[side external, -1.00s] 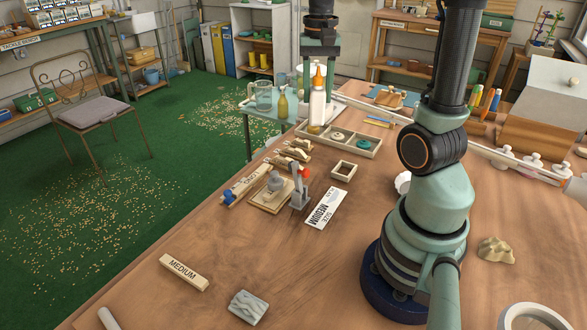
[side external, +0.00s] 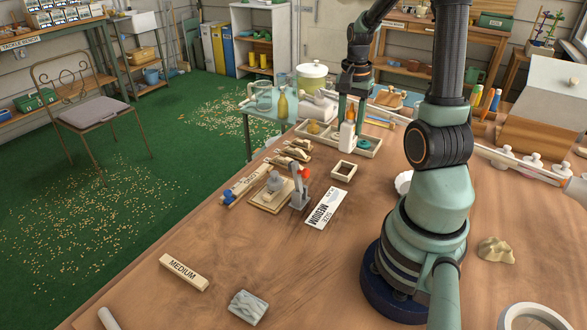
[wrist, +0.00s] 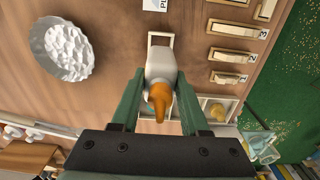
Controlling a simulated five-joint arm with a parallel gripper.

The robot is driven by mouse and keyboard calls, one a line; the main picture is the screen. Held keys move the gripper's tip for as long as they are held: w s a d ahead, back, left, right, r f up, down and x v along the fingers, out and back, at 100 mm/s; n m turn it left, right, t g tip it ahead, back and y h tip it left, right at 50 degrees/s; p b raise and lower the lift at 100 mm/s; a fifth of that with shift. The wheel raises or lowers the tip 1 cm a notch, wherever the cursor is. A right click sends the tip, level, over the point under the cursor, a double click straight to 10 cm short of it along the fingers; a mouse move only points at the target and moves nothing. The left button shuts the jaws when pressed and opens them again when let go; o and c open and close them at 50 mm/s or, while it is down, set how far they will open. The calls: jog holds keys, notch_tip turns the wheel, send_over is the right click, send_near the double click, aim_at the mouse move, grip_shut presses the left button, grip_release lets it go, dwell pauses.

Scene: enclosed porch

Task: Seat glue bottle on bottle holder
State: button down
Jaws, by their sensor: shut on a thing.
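The glue bottle (side external: 347,137), white with an orange nozzle, is upright in my gripper (side external: 351,116). In the wrist view the bottle (wrist: 160,62) sits between the two green fingers (wrist: 160,88), which are shut on it. The bottle holder appears to be the small square wooden frame (side external: 340,178) with a dark opening, lying on the bench just nearer the side camera than the bottle. In the wrist view the holder (wrist: 151,37) lies beyond the bottle, which hides part of it. The bottle appears above the bench, apart from the holder.
A compartment tray (side external: 372,153) with small items stands just behind the bottle. A white fluted dish (wrist: 62,48) is left in the wrist view.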

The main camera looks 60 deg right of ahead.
aim_at(347, 149)
jog(key=shift+f, duration=0.25)
jog(key=shift+f, duration=2.45)
jog(key=shift+f, duration=1.35)
dwell(0.5)
grip_release()
jog(key=shift+r, duration=0.1)
dwell(0.5)
jog(key=shift+r, duration=3.45)
